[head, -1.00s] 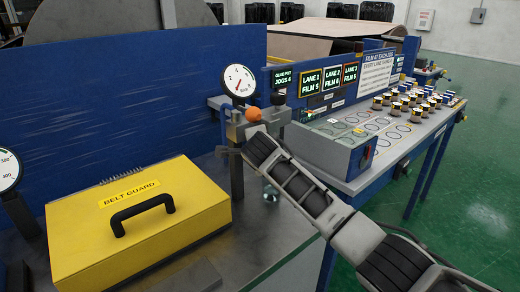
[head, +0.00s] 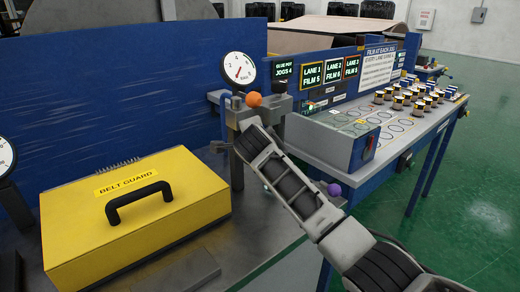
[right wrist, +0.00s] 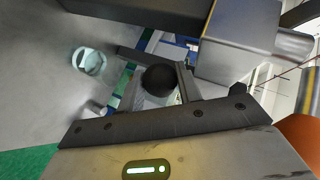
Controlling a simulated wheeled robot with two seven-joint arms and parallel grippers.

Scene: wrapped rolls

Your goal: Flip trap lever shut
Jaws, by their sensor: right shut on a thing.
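In the head view my right arm reaches in from the lower right to a grey metal fitting (head: 240,110) with an orange ball (head: 253,99) on top. My right gripper (head: 236,148) is at this fitting, below the orange ball and partly hidden by its own wrist. In the right wrist view the right gripper (right wrist: 157,70) is shut on a black round knob (right wrist: 159,80), which sits between its fingers. The orange ball (right wrist: 301,136) shows at the right edge there. I cannot tell the lever's full shape or angle. My left gripper is not in view.
A yellow belt guard box (head: 135,225) with a black handle stands at the left. A round dial (head: 238,69) is behind the fitting. A purple ball (head: 334,189) is beside my forearm. A clear ring-like object (right wrist: 88,61) lies on the grey surface. Small rolls (head: 420,98) stand at the back right.

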